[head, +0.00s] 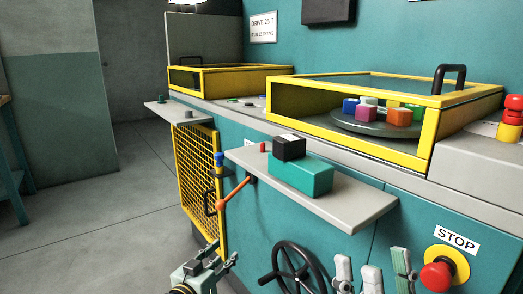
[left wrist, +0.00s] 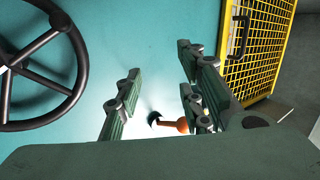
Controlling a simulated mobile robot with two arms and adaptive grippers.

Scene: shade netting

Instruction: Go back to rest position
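My left gripper (head: 205,258) is at the bottom of the head view, in front of the machine and below the lever with the orange ball (head: 222,205). In the left wrist view its fingers (left wrist: 158,100) are spread apart with nothing between them. An orange lever part (left wrist: 178,125) shows beyond the fingers, against the teal panel; I see no contact. My right gripper (head: 385,270) shows at the bottom edge of the head view, right of the black handwheel. Its fingers stand apart, and nothing shows between them; its lower part is cut off.
The handwheel (head: 292,268) is between my grippers, and also left in the wrist view (left wrist: 40,65). A grey shelf (head: 345,205) juts out, bearing a teal block (head: 300,176). A red stop button (head: 437,276) is at right. A yellow mesh gate (head: 197,170) stands left; open floor (head: 100,225) lies beyond.

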